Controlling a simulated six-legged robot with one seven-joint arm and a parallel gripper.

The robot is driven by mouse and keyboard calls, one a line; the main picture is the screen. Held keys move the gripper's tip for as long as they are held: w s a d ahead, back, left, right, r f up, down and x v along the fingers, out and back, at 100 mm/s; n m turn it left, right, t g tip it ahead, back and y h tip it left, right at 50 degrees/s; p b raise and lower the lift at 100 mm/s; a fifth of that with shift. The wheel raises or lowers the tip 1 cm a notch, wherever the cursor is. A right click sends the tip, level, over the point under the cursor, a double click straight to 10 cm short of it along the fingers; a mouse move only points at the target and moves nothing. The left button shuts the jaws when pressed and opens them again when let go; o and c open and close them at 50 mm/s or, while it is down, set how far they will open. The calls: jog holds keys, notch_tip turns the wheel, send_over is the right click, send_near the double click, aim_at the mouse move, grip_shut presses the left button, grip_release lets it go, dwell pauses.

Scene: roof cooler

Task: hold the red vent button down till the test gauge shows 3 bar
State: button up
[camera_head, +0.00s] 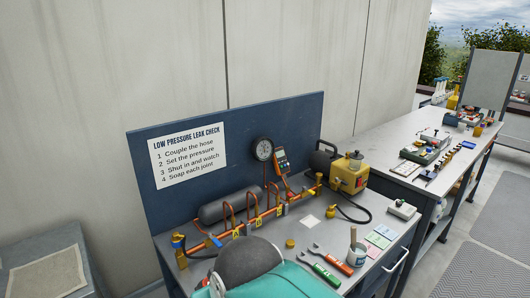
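The round test gauge (263,149) has a pale dial and dark rim. It stands above the pipework in front of the blue back panel; its reading is too small to make out. An orange pipe manifold (262,219) with several yellow tags runs along the bench below it. A yellow unit (349,174) with a small red patch on its front stands to the right of the gauge. I cannot tell whether that patch is the red vent button, and no other clear button shows. My arm, dark grey and teal, fills the bottom middle. My gripper is not visible.
A grey cylinder (232,206) lies behind the manifold. Wrenches (334,261), a cup with a brush (356,254) and coloured cards (377,240) lie at the bench front. A second bench (395,140) with instruments adjoins on the right.

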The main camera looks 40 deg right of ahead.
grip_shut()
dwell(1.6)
